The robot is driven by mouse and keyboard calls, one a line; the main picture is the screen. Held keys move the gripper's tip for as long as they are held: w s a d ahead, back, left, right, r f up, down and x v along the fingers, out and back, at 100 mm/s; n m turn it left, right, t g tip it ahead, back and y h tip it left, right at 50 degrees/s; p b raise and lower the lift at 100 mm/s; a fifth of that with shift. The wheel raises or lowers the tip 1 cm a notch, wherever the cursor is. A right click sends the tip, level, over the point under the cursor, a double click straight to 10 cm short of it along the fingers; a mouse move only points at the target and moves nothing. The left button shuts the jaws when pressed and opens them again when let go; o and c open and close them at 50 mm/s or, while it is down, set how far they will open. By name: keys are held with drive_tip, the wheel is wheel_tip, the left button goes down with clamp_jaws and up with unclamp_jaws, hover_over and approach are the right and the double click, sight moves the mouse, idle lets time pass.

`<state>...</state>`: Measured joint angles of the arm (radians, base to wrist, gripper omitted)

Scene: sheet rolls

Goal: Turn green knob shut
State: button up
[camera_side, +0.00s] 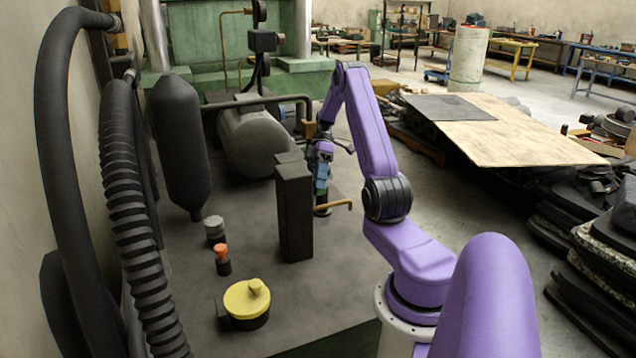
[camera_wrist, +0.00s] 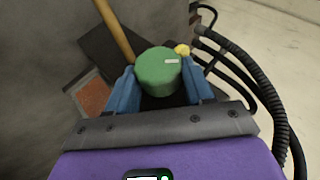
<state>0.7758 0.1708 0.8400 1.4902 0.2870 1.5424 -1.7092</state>
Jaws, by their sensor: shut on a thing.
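The green knob (camera_wrist: 158,72) is a round, flat-topped knob with a small pale mark near its right edge. In the wrist view it sits between the two blue fingers of my gripper (camera_wrist: 160,92), which are shut on its sides. In the side view my gripper (camera_side: 322,182) points down behind the tall black post. The knob's surface is hard to make out there. A dark base shows below the fingers.
A black post (camera_side: 294,212) stands close to my gripper. A brass pipe (camera_side: 338,206) sticks out beside it. A yellow valve (camera_side: 247,300), an orange knob (camera_side: 220,251) and a grey knob (camera_side: 214,227) stand at the front left. A grey tank (camera_side: 255,140) lies behind.

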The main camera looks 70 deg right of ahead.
drive_tip(key=shift+d+f+m+g+y, duration=0.15)
drive_tip(key=shift+m+g+y, duration=0.1)
drive_tip(key=shift+g+y, duration=0.4)
drive_tip(key=shift+f+m+g+y, duration=0.1)
drive_tip(key=shift+m+g+y, duration=0.25)
drive_tip(key=shift+y, duration=0.5)
drive_tip(key=shift+g, duration=0.3)
drive_tip(key=o, duration=1)
drive_tip(key=shift+w+r, duration=0.1)
drive_tip(key=shift+r, duration=0.05)
